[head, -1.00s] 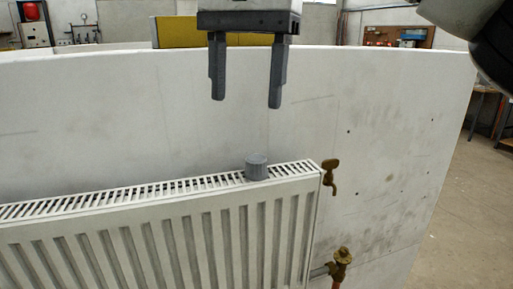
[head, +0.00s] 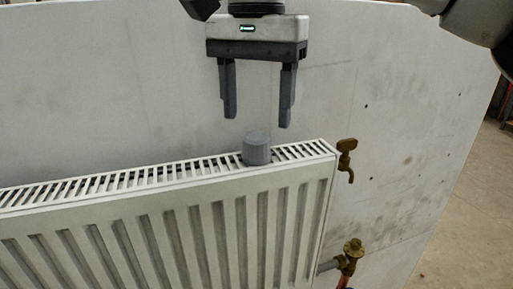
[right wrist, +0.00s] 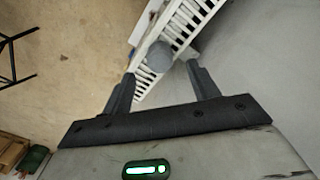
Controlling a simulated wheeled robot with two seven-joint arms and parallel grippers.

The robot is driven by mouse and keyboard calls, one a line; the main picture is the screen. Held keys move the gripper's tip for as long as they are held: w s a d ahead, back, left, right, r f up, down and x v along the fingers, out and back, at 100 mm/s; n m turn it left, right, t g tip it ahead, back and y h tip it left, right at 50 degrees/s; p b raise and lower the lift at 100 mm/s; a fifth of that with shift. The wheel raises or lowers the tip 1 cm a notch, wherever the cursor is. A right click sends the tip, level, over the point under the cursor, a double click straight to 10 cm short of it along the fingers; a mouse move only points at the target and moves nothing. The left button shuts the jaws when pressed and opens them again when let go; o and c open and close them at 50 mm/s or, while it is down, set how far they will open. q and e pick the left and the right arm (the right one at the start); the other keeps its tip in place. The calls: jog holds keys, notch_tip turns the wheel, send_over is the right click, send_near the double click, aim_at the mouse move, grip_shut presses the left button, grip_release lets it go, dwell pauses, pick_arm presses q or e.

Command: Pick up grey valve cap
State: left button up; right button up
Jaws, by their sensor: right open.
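The grey valve cap (head: 256,150) stands upright on the top grille of the white radiator (head: 170,225), near its right end. In the right wrist view the cap (right wrist: 160,57) shows ahead of the fingertips, roughly between their lines. My right gripper (head: 257,122) points down above the cap, with its two fingers apart and nothing between them. A small gap shows between the fingertips and the cap's top. The open fingers also show in the right wrist view (right wrist: 160,72). My left gripper is not in view.
A pale wall panel (head: 400,110) stands close behind the radiator. A brass air-vent tap (head: 346,158) sticks out at the radiator's upper right corner, and a brass valve (head: 352,250) sits below it. Open floor (head: 470,200) lies at the right.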

aim_at(257, 136)
notch_tip(257, 136, down, 5)
jog(key=shift+f, duration=0.1)
jog(key=shift+c, duration=0.3)
jog(key=c, duration=1)
jog(key=shift+c, duration=0.2)
